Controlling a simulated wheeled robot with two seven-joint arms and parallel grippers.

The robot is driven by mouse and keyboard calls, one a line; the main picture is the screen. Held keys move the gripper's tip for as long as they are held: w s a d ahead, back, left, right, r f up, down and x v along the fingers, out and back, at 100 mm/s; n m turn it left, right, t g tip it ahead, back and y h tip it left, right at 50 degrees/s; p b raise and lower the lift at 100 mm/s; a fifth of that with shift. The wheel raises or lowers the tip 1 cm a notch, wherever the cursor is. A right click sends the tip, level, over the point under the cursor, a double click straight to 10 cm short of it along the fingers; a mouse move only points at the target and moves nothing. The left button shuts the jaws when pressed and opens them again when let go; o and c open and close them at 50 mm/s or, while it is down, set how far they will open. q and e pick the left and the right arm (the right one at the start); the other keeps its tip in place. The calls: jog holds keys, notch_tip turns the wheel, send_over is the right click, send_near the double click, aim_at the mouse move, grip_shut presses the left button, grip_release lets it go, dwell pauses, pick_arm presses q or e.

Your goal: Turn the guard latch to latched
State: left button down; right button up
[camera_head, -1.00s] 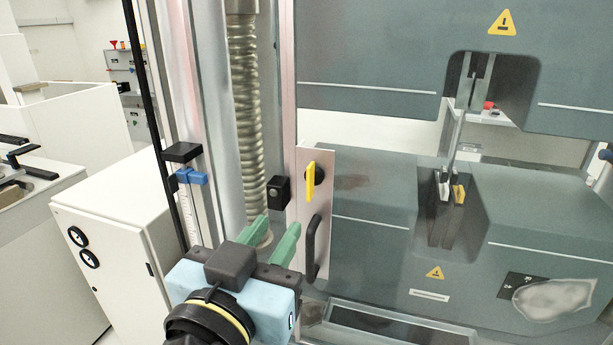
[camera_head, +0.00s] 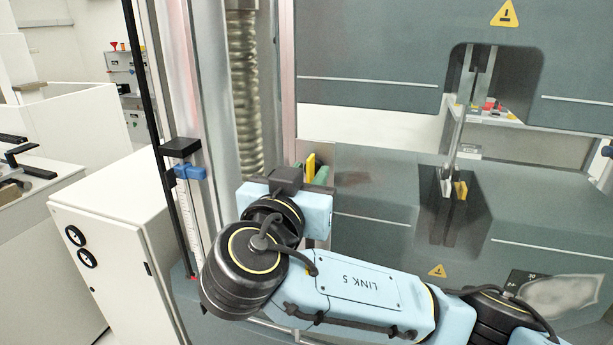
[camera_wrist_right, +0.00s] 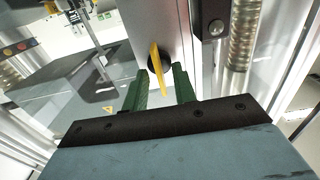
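The guard latch is a yellow lever (camera_head: 310,167) on a dark round hub, mounted on a pale upright plate. The lever stands upright in the head view. It also shows in the right wrist view (camera_wrist_right: 157,68), with its lower end close to the green fingertips. My right gripper (camera_head: 309,173) is at the latch, with green fingers on either side of the lever. In the right wrist view the fingers (camera_wrist_right: 160,85) are apart, with a gap between them, and I see no clear contact with the lever. My left gripper is not in view.
The grey machine housing (camera_head: 380,185) with a specimen rod (camera_head: 457,140) is to the right. A ribbed column (camera_head: 247,100) stands left of the latch. A black block (camera_wrist_right: 212,28) sits beside the latch plate. A white cabinet (camera_head: 110,235) is at left.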

grip_shut()
